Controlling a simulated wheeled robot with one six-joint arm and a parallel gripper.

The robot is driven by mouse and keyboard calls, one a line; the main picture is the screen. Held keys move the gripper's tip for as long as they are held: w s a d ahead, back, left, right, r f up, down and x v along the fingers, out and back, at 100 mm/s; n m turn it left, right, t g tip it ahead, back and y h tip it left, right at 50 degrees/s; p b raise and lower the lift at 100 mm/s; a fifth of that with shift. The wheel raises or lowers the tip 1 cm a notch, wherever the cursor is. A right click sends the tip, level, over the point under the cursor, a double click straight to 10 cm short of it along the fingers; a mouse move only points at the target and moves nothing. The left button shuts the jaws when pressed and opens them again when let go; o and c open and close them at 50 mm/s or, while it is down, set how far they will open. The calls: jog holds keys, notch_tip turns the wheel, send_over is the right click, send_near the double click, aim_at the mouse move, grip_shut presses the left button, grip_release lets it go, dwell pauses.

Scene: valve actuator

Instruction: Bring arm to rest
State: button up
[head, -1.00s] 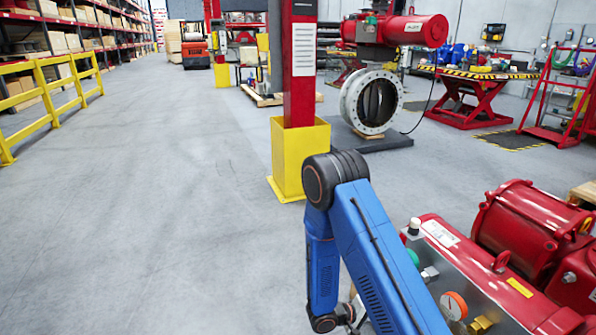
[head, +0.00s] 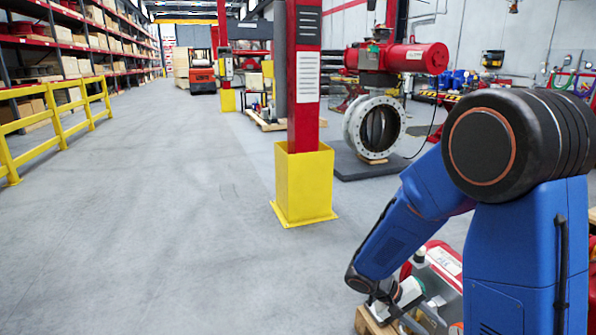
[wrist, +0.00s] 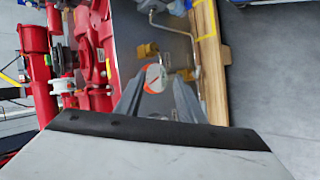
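My blue arm (head: 515,250) stands at the right of the head view, with its large black elbow joint high up and its forearm sloping down to the left. In the head view my arm hides most of the actuator (head: 441,262), and the fingertips are hard to make out.
The actuator rests on a wooden pallet (wrist: 207,60). A red post with a yellow base guard (head: 303,185) stands mid-view. Behind it is a large flanged valve (head: 374,127) under a red actuator. A yellow railing (head: 60,125) runs at the left. Open grey floor lies left of centre.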

jog(key=s+a+r+t+y, duration=0.3)
jog(key=s+r+y, duration=0.1)
jog(key=s+r, duration=0.5)
jog(key=s+a+r+n+t+y, duration=0.1)
jog(key=s+a+r+t+y, duration=0.2)
jog(key=s+r, duration=0.6)
jog(key=r+y, duration=0.1)
jog(key=y, duration=0.1)
jog(key=shift+a+t+y, duration=0.25)
jog(key=shift+t+y, duration=0.05)
dwell(0.5)
